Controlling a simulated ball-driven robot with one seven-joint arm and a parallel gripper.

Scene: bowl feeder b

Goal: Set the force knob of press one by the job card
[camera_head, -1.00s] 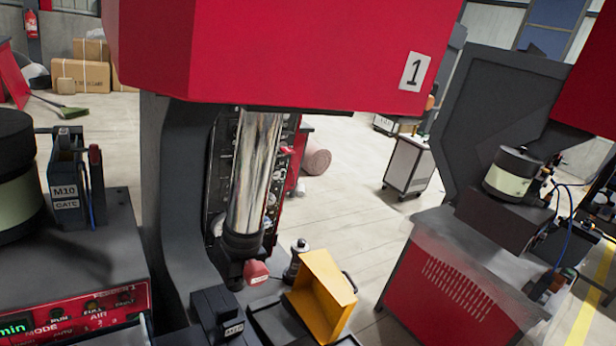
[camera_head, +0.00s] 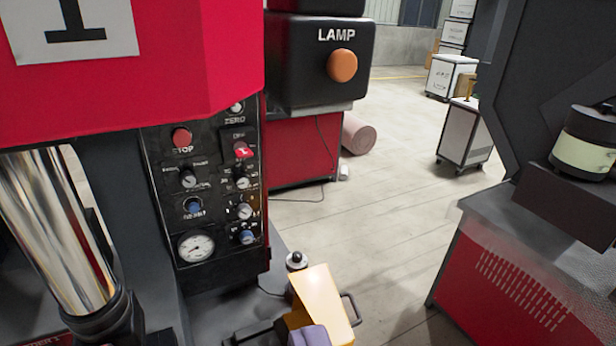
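Press one shows as a red head with a "1" plate (camera_head: 75,30) at the upper left, above a shiny steel column (camera_head: 62,230). Its dark control panel (camera_head: 215,260) faces me, slightly tilted, right of the column. The panel carries a red STOP button (camera_head: 182,138), a grey knob (camera_head: 188,180), a blue knob (camera_head: 193,207) and a round gauge (camera_head: 195,247). Its right column has a red switch (camera_head: 242,150) and further knobs (camera_head: 244,211). Most labels are too small to read, so I cannot tell the force knob. No job card is recognisable. My gripper is not in view.
A black LAMP box (camera_head: 318,62) with an orange button juts out right of the panel. Another machine with a red base (camera_head: 500,285) is at the right. Open floor (camera_head: 370,220) lies between them.

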